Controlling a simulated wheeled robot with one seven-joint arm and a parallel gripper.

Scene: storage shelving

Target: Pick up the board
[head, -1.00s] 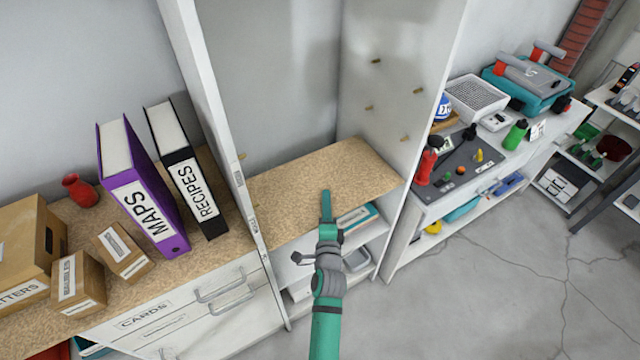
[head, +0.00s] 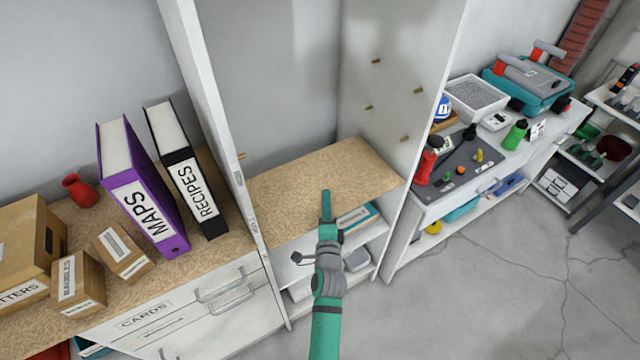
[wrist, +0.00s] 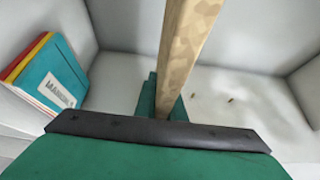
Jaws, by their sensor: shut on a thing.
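The board (head: 300,190) is a flat speckled tan shelf panel. It lies about level between the two white side panels of the tall unit. In the wrist view the board (wrist: 188,45) shows edge-on as a long tan strip running down between my green fingers. My gripper (head: 326,198) is at the board's front edge and is shut on it. In the wrist view my gripper (wrist: 160,95) has the board's edge between its fingers. The fingertips' far side is partly hidden by the board.
White side panels (head: 385,95) with wooden pegs flank the board. A purple MAPS binder (head: 145,190) and a black RECIPES binder (head: 187,175) stand on the left counter. A teal book (wrist: 50,75) is below. The space above the board is empty.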

